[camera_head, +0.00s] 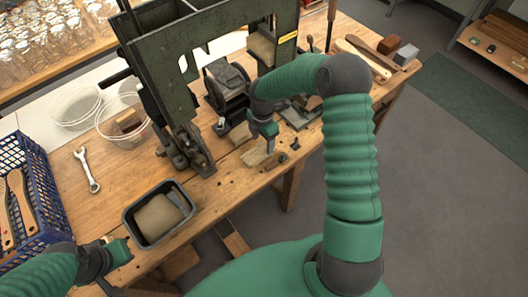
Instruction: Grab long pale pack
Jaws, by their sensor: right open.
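A pale, straw-coloured, flat oblong piece (253,157) lies on the wooden bench near its front edge, below the machine. It may be the long pale pack; it is too small to tell. My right gripper (269,143) points down just above and beside its right end, open, with nothing seen between its fingers. A larger beige block (158,216) with rounded corners lies in a dark grey tub (184,233). My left gripper (116,254) is at the bench's front left, in front of the tub. Its fingertips are hard to make out.
A green machine (166,62) stands on the bench (90,215). A wrench (87,169), clear round containers (74,105) and a blue crate (38,178) with wooden-handled brushes are on the left. Small dark parts lie right of the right gripper. Wooden pieces (362,58) lie at the far right.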

